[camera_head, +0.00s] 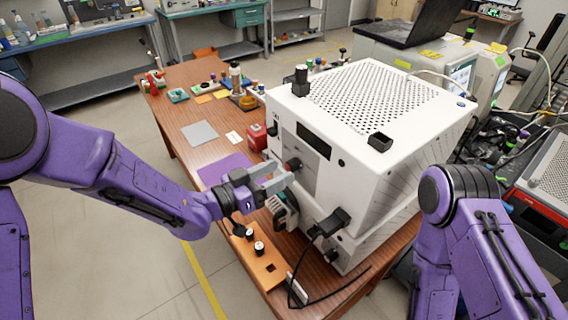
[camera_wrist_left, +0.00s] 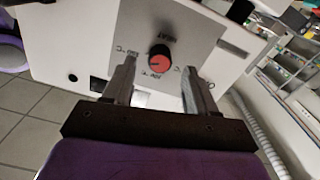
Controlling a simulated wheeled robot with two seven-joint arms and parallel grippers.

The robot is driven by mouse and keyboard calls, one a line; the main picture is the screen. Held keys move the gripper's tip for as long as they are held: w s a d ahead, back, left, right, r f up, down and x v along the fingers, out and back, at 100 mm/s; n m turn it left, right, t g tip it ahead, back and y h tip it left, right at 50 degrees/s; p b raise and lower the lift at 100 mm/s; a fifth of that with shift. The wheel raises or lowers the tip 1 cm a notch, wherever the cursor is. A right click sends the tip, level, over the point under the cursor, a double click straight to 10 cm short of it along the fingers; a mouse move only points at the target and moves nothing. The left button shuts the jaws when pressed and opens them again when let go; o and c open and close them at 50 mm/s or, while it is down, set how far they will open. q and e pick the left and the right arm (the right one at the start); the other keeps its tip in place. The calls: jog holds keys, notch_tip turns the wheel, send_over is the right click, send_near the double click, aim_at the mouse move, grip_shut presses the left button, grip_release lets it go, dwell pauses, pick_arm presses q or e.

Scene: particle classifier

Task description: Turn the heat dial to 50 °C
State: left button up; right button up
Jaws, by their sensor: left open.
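The heat dial is a round black knob with a red face (camera_wrist_left: 160,58) on a grey panel (camera_wrist_left: 190,32) of the white machine (camera_head: 370,110). In the left wrist view it sits just beyond and between my fingertips. In the head view the dial (camera_head: 293,164) shows as a dark knob on the machine's front, close to my left fingers. My left gripper (camera_head: 277,178) is open, with one finger on each side of the dial's line and nothing held; it also shows in the left wrist view (camera_wrist_left: 158,75). My right gripper is out of view; only my right arm shows.
The machine stands on a brown wooden table (camera_head: 185,130). An orange plate (camera_head: 262,262) with black-capped vials lies below my left gripper. A black plug and cable (camera_head: 330,222) stick out from the machine's front. A purple mat (camera_head: 222,168) lies left of the machine.

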aim_at(288, 168)
pick_arm(q)
jog(key=shift+x, duration=1.5)
jog(key=c, duration=1.1)
jog(key=shift+o, duration=0.2)
